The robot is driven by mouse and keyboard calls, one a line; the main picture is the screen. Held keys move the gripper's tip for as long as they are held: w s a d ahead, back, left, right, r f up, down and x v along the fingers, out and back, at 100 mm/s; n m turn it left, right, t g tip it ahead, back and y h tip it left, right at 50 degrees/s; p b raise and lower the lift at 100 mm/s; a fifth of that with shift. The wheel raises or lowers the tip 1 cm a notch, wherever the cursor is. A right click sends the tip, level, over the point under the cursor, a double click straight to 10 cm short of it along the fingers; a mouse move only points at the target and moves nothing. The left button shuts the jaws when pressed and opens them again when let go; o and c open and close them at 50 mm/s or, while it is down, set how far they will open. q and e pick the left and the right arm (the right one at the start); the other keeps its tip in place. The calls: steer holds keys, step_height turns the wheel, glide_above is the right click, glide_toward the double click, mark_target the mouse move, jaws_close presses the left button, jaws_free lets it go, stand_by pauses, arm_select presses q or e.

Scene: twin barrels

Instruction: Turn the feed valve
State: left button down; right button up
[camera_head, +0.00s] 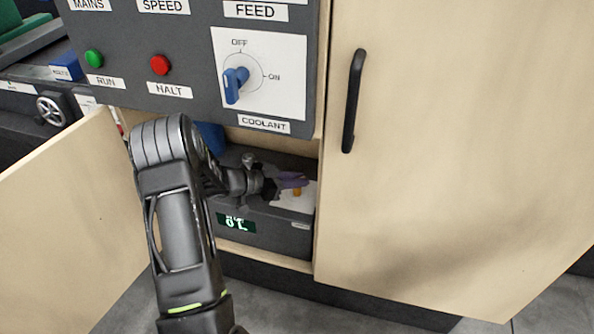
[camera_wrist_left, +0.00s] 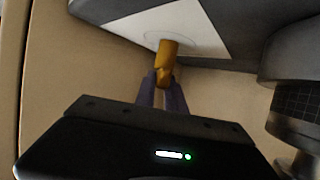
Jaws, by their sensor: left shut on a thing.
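An orange-yellow valve handle (camera_head: 297,191) stands on a white plate (camera_head: 306,203) on the dark grey unit inside the open cabinet. My left gripper (camera_head: 291,180) reaches into the cabinet, its purple fingers at the handle. In the left wrist view the handle (camera_wrist_left: 167,62) sticks out from the white plate (camera_wrist_left: 130,28), and the fingers (camera_wrist_left: 162,88) are shut on its end. No label for this handle can be read. My right gripper is not in view.
Above the opening, a grey panel carries a blue knob (camera_head: 235,84) marked OFF and ON, with COOLANT below and FEED above. A green button (camera_head: 93,58) and red button (camera_head: 160,65) sit left. An open door (camera_head: 70,215) and a closed door (camera_head: 440,150) flank the opening.

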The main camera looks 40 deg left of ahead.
arm_select(q)
steer(key=shift+m+g+h+p, duration=0.3)
steer(key=shift+m+h, duration=0.4)
steer(key=c, duration=1.4)
jaws_free()
steer(key=v, duration=0.7)
steer(key=shift+s+a+r, duration=0.2)
steer(key=shift+s+a, duration=0.05)
steer(key=shift+s, duration=0.05)
